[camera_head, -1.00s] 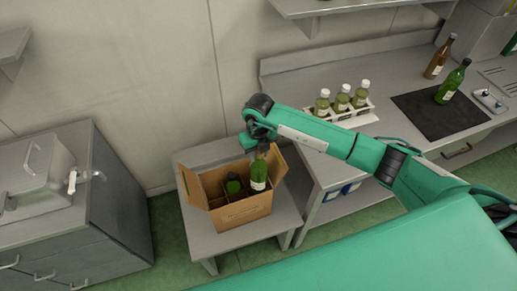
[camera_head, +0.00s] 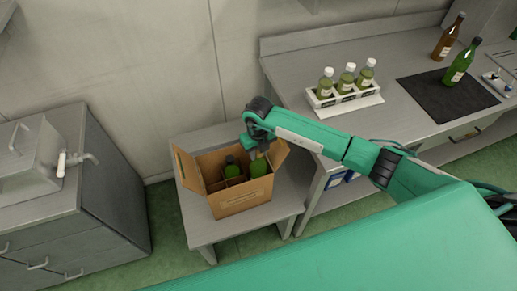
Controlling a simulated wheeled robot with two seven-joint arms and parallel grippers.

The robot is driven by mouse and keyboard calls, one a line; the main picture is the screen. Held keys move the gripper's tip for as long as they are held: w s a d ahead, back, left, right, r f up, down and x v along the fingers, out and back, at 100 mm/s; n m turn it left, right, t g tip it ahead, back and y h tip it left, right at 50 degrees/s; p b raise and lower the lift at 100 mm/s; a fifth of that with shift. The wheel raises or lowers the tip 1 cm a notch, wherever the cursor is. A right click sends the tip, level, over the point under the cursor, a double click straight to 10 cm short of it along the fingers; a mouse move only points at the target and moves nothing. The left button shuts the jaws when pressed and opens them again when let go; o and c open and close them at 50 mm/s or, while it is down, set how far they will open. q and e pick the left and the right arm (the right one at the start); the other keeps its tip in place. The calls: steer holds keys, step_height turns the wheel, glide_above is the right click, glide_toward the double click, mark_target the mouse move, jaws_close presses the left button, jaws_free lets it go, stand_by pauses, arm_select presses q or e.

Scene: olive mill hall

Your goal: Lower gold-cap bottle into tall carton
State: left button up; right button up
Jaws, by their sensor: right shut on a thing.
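The tall carton (camera_head: 240,197) is an open brown cardboard box with raised flaps, standing on a low grey table. My right gripper (camera_head: 262,150) is over the right side of the carton, pointing down. It is shut on a green bottle (camera_head: 259,168), whose lower part is inside the carton behind the front wall. The gripper hides the bottle's cap, so I cannot see its colour. Another dark green bottle (camera_head: 232,169) stands in the carton to the left, among cardboard dividers. I cannot see whether the held bottle touches the carton floor. My left gripper is not in view.
A white rack (camera_head: 344,97) with three white-capped bottles stands on the counter. A brown bottle (camera_head: 447,40) and a green bottle (camera_head: 459,67) stand near a dark mat (camera_head: 440,98). A grey cabinet (camera_head: 110,200) is at the left. The low table (camera_head: 240,229) has bare space in front.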

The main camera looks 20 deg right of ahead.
mark_target(259, 169)
steer(key=shift+f+b, duration=4.3)
steer(key=shift+f, duration=1.3)
steer(key=o, duration=1.1)
steer(key=shift+o, duration=0.3)
steer(key=shift+f, duration=0.1)
